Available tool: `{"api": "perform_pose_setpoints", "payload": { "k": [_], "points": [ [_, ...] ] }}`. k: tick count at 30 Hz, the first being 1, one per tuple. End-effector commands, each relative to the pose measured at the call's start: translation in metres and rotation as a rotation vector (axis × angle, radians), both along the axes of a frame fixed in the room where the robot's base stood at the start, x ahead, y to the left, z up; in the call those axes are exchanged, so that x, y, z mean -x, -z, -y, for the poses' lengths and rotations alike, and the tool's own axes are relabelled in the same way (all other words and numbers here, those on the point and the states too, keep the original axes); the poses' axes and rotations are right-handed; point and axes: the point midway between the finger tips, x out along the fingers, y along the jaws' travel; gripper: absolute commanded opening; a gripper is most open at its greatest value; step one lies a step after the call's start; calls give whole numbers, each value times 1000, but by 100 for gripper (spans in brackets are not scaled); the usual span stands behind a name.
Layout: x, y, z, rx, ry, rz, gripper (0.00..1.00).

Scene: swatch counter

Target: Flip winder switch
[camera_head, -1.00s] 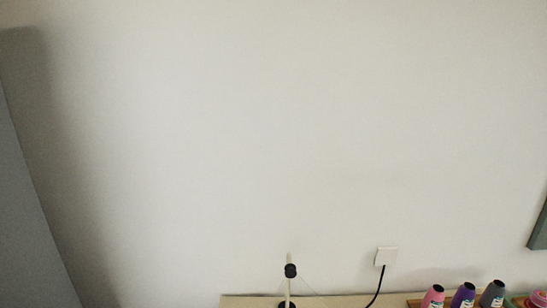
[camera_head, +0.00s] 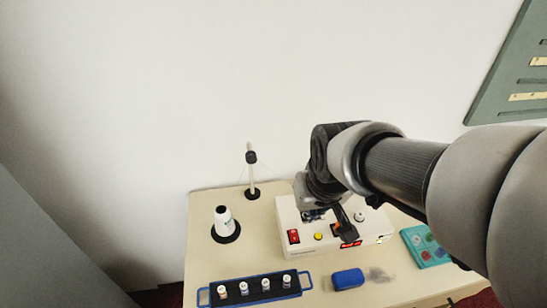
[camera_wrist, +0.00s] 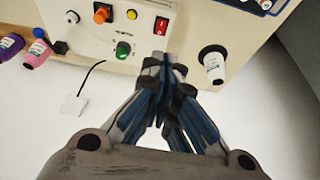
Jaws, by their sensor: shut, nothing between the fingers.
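The winder is a cream box (camera_head: 290,213) on the counter, and it also shows in the wrist view (camera_wrist: 200,12). On its panel, the red switch (camera_head: 293,236) sits at the left end, and it is clear in the wrist view (camera_wrist: 161,26). I cannot tell which way it is flipped. A yellow button (camera_head: 318,236) is beside it. My gripper (camera_wrist: 163,58) is shut and empty, its tips near the box's back edge, with the switch just beyond them in the wrist view. In the head view my arm and gripper cover part of the box's top.
A white thread cone (camera_head: 223,222) and a thin post (camera_head: 252,170) stand left of the box. Green and orange knobs (camera_wrist: 123,48) are near my fingers.

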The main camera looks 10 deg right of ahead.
Motion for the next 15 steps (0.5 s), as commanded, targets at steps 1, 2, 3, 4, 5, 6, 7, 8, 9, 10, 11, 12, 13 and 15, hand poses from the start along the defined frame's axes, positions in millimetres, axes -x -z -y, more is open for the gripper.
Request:
{"api": "perform_pose_setpoints", "payload": {
  "k": [1, 2, 3, 4, 5, 6, 7, 8, 9, 10, 11, 12, 13, 15],
  "points": [
    [-12, 13, 0, 0, 1, -14, 0],
    [-19, 19, 0, 0, 1, -15, 0],
    [-27, 26, 1, 0, 1, -19, 0],
    [-32, 31, 1, 0, 1, -19, 0],
    [-37, 35, 1, 0, 1, -21, 0],
    [-43, 41, 1, 0, 1, -22, 0],
    [-46, 45, 1, 0, 1, -24, 0],
    [-49, 48, 1, 0, 1, -23, 0],
    [-53, 51, 1, 0, 1, -23, 0],
    [-55, 53, 1, 0, 1, -24, 0],
    [-56, 55, 1, 0, 1, -24, 0],
    [-58, 56, 1, 0, 1, -24, 0],
    [-58, 57, 1, 0, 1, -23, 0],
    [-59, 57, 1, 0, 1, -23, 0]
  ]
}}
